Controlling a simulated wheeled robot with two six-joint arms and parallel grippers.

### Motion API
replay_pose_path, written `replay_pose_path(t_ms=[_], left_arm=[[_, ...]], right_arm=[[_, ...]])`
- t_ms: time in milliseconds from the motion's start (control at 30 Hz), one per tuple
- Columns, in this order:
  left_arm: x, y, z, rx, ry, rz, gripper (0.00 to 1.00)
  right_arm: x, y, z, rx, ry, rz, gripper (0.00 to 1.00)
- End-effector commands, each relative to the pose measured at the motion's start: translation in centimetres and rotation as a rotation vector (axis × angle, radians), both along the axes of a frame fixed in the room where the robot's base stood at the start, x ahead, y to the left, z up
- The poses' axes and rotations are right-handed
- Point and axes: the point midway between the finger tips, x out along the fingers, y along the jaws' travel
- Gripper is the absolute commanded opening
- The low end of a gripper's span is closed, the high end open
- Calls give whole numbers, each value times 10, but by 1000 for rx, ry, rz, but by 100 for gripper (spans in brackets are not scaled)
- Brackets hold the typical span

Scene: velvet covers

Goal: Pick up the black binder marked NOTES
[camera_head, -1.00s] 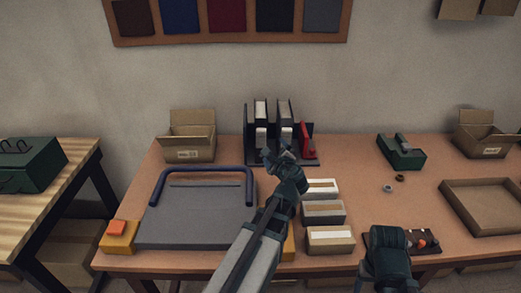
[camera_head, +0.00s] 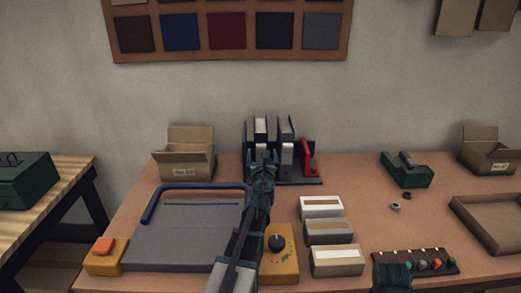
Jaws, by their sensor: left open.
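Dark binders (camera_head: 286,130) with pale spine labels stand upright in a dark holder (camera_head: 300,182) at the back middle of the table. The lettering is too small to read, so I cannot tell which one is marked NOTES. My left gripper (camera_head: 263,158) is open, in front of the left part of the binder row, and hides the lower part of a binder there. I cannot tell whether it touches a binder. My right gripper (camera_head: 392,277) is low at the bottom edge, and its fingers cannot be made out.
A red object (camera_head: 309,158) stands at the holder's right end. An open carton (camera_head: 187,162) is to the left, a grey board with a blue handle (camera_head: 180,235) in front. Several small boxes (camera_head: 328,231) stand right of my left arm. A green tool (camera_head: 407,170) lies further right.

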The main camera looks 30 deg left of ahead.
Motion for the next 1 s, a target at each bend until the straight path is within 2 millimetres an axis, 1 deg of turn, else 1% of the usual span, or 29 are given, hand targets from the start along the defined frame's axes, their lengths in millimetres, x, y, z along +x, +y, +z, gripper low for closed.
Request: replay_pose_path(t_ms=[33, 100, 200, 467, 567, 733, 833, 900, 1000], left_arm=[[14, 8, 0, -1, -1, 2, 100], [25, 15, 0, -1, -1, 2, 100], [36, 22, 0, -1, -1, 2, 100], [40, 25, -1, -2, -1, 1, 100], [47, 30, -3, -2, -1, 1, 100], [67, 45, -8, -2, -1, 2, 100], [79, 52, -6, -2, -1, 2, 100], [82, 54, -6, -2, -1, 2, 100], [81, 53, -6, -2, -1, 1, 100]], right_arm=[[0, 0, 0, 0, 0, 0, 64], [0, 0, 0, 0, 0, 0, 64], [0, 0, 0, 0, 0, 0, 64], [0, 0, -1, 0, 0, 0, 64], [0, 0, -3, 0, 0, 0, 64], [0, 0, -8, 0, 0, 0, 64], [0, 0, -6, 0, 0, 0, 64], [0, 0, -6, 0, 0, 0, 64], [0, 0, -6, 0, 0, 0, 64]])
